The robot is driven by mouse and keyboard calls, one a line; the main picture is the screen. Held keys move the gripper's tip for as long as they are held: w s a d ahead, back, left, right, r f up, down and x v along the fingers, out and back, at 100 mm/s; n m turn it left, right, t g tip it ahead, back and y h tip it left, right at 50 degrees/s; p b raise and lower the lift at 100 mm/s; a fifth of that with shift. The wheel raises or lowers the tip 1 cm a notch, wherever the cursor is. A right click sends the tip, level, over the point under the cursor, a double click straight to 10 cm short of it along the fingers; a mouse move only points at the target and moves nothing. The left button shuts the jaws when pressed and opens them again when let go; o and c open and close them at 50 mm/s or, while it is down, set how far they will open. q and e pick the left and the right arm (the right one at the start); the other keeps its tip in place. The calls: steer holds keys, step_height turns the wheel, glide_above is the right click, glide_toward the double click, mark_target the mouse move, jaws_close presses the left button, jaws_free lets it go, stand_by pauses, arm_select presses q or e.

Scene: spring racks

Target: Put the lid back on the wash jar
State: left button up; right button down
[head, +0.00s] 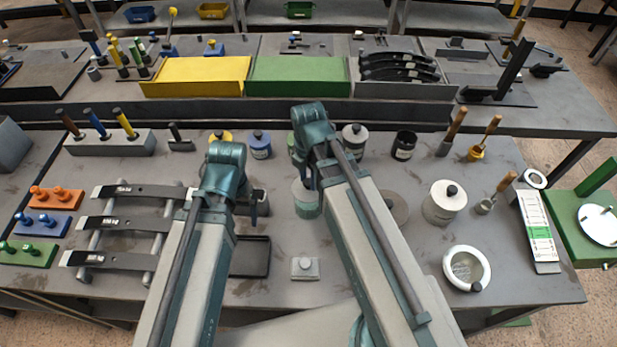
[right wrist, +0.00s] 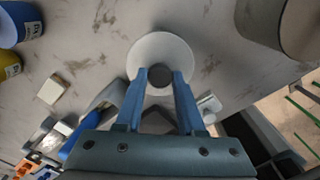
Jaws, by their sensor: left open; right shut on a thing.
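My right gripper (right wrist: 160,75) is shut on the dark knob (right wrist: 160,76) of a round white lid (right wrist: 160,48) in the right wrist view. In the head view its fingers are mostly hidden behind my right arm. Directly below it stands a pale jar with a green lower part (head: 307,207), which seems to be the wash jar. I cannot tell whether the lid touches the jar's rim. My left gripper (head: 250,205) is open, partly hidden by its arm, left of the jar and above the table.
A blue jar (head: 260,145) and a black jar (head: 404,146) stand behind. A white jar with a black knob (head: 443,203) and a white ring-rimmed dish (head: 466,268) are to the right. A small pale block (head: 305,268) lies in front. The spring rack (head: 127,223) is left.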

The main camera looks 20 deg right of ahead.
jaws_free()
stand_by(0.6)
steer(key=shift+r, duration=0.15)
step_height(320, 180, up, 3)
steer(key=p, duration=0.3)
steer(key=shift+r+p, duration=1.9)
steer(key=shift+p, duration=0.15)
steer(key=shift+c, duration=0.2)
